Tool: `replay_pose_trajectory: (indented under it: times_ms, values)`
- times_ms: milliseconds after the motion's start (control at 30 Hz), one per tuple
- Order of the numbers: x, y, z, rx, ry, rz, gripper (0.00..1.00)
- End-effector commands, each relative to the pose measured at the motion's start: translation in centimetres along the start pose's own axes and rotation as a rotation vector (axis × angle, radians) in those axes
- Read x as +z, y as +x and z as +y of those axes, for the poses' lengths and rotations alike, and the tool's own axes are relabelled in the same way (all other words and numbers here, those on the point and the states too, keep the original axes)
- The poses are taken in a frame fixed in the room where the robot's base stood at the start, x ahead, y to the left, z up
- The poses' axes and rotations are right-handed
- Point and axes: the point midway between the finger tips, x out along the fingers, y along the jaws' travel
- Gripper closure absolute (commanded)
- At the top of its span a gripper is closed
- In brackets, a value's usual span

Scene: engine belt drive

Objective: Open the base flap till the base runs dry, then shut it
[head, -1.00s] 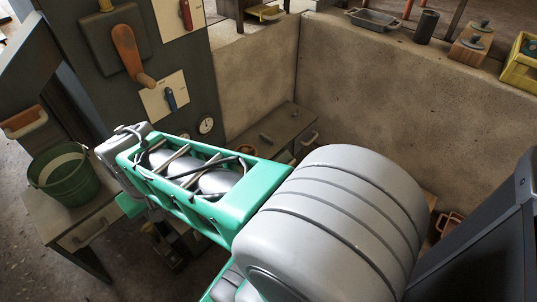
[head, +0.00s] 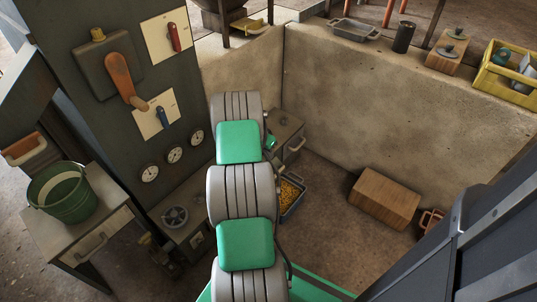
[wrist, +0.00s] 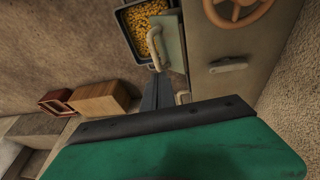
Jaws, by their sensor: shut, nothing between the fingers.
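My gripper (wrist: 163,88) is shut and empty. Its dark fingers point up the wrist view, with their tips close to the lower end of a pale bar handle (wrist: 153,48). I cannot tell whether they touch. The handle is on a grey-green panel (wrist: 172,38) that looks like the base flap, beside the grey base (wrist: 215,48). How far the flap stands open is unclear. A tub of yellow grain (wrist: 145,18) lies right by the flap; it also shows in the head view (head: 290,194). My arm hides the gripper and flap in the head view. No falling grain is visible.
A brown wheel (wrist: 238,10) and another handle (wrist: 228,66) are on the base. A wooden box (head: 384,199) stands by the low wall (head: 380,100). A green bucket (head: 62,195) is on a side table at left. Floor between tub and box is clear.

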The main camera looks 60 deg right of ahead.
Motion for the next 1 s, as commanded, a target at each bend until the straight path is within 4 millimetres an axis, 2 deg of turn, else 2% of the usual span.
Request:
replay_pose_trajectory:
  times_ms: [33,200,433,600,867,1000]
  values:
    - [0.2,1.6,0.0,0.001,0.000,-0.001,1.00]
    - [0.2,5.4,0.0,0.000,-0.001,-0.001,1.00]
    - [0.9,9.1,0.5,0.000,-0.002,0.000,1.00]
    - [1.1,9.9,0.7,-0.002,-0.002,0.001,1.00]
    - [0.8,10.1,0.7,-0.002,-0.002,0.001,1.00]
    - [1.2,9.9,0.6,-0.008,-0.005,0.001,1.00]
